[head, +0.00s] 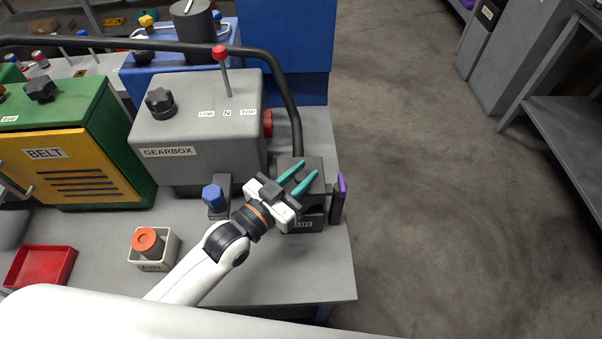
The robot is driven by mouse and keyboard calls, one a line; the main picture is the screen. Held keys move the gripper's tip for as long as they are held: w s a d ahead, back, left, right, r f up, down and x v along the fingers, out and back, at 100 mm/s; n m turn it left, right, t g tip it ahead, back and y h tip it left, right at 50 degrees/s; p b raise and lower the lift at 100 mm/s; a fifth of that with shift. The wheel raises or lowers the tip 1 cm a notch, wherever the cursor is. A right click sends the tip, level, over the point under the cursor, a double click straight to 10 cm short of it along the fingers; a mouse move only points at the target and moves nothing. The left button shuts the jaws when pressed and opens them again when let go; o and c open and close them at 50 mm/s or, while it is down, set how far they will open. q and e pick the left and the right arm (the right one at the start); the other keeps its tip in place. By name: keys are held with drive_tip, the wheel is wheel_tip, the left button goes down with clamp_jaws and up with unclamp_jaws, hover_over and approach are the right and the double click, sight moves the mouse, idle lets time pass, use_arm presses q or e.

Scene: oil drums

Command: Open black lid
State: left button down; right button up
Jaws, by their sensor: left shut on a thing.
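A black box (309,222) with a partly covered white label stands at the right end of the grey workbench. My left gripper (299,179) reaches over its top, with its teal fingers a little apart and shut on a part of it. The gripper hides much of the box's top, so I cannot tell exactly which part is held or whether a lid is raised. A black cap (160,103) sits on top of the grey gearbox (198,130), behind and left of my gripper. My right gripper is not in view.
A dark lever with a purple tip (341,185) stands just right of the box. A blue knob (213,196) and an orange-capped air unit (148,243) are left of my gripper. A thick black pipe (285,85) curves down behind the box. Open floor lies right.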

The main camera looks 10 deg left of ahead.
use_arm(q)
drive_tip(key=shift+w+r+p, duration=0.1)
drive_tip(key=shift+r+p, duration=0.15)
drive_tip(key=shift+p, duration=0.3)
drive_tip(key=r+p, duration=0.1)
drive_tip(key=p, duration=0.2)
drive_tip(key=w+r+n+g+p, duration=0.1)
drive_tip(key=p, duration=0.2)
drive_tip(key=shift+w+a+r+n+y, duration=0.1)
drive_tip(key=shift+w+a+n+y, duration=0.1)
drive_tip(key=shift+n+y, duration=0.15)
drive_tip(key=w+g+p, duration=0.1)
drive_tip(key=p, duration=0.1)
drive_tip(key=n+g+p, duration=0.1)
drive_tip(key=p, duration=0.1)
drive_tip(key=w+y+p, duration=0.1)
drive_tip(key=p, duration=0.1)
drive_tip(key=shift+w+a+r+n+g, duration=0.25)
drive_tip(key=shift+w+r+n+g, duration=0.05)
drive_tip(key=shift+r+n+g, duration=0.1)
drive_tip(key=shift+w+a+n+g+p, duration=0.1)
drive_tip(key=shift+w+n+g+p, duration=0.35)
drive_tip(key=shift+p, duration=0.45)
drive_tip(key=shift+w, duration=0.1)
drive_tip(key=shift+f, duration=0.1)
